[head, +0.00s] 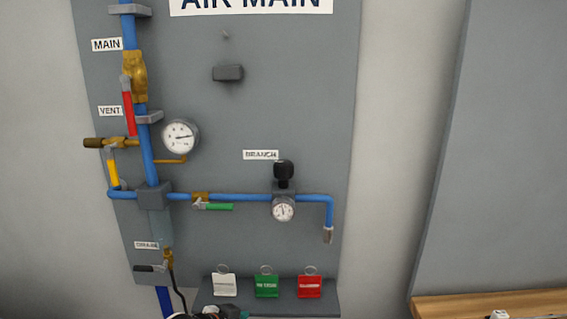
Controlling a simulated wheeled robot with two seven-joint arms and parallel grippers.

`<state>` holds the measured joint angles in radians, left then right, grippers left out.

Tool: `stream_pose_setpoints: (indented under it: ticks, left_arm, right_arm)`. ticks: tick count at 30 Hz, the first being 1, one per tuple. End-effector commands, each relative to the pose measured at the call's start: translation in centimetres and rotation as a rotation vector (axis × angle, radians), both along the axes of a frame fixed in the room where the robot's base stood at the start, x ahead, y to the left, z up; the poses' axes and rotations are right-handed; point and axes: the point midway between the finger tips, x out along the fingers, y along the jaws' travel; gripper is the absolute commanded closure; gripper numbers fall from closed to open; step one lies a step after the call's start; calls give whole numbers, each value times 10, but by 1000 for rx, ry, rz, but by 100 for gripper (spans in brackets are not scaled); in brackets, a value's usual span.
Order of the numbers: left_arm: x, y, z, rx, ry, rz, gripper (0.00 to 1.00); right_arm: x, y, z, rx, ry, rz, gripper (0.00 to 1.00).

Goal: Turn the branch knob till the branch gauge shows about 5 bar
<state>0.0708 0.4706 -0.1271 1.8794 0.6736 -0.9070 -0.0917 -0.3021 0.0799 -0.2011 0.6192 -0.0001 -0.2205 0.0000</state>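The branch gauge (283,209) is a small round white dial just below that body. Its needle looks near upright, but the numbers are too small to read. Neither of my grippers shows clearly in the head view, and nothing is touching the knob.
A grey AIR MAIN panel (310,110) carries blue pipes, a red handle (129,114), a yellow handle (113,174), a green handle (219,207) and a larger gauge (180,137). Tags (266,286) stand on a shelf below. A wooden surface (470,304) is at lower right.

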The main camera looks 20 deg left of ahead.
Motion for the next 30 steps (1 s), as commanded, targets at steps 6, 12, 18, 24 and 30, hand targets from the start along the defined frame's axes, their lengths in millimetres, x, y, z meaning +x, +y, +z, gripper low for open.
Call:
stream_pose_setpoints:
  ticks: [6, 12, 18, 24, 30]
  left_arm:
    - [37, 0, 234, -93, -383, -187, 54]
    - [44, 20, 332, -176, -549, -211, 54]
    - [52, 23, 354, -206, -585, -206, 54]
    - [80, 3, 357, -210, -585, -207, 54]
    - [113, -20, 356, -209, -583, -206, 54]
  right_arm:
    - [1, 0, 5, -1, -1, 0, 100]
    - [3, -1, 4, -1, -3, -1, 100]
    - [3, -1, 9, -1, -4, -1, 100]
    - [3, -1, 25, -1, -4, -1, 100]
    - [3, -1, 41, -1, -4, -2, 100]
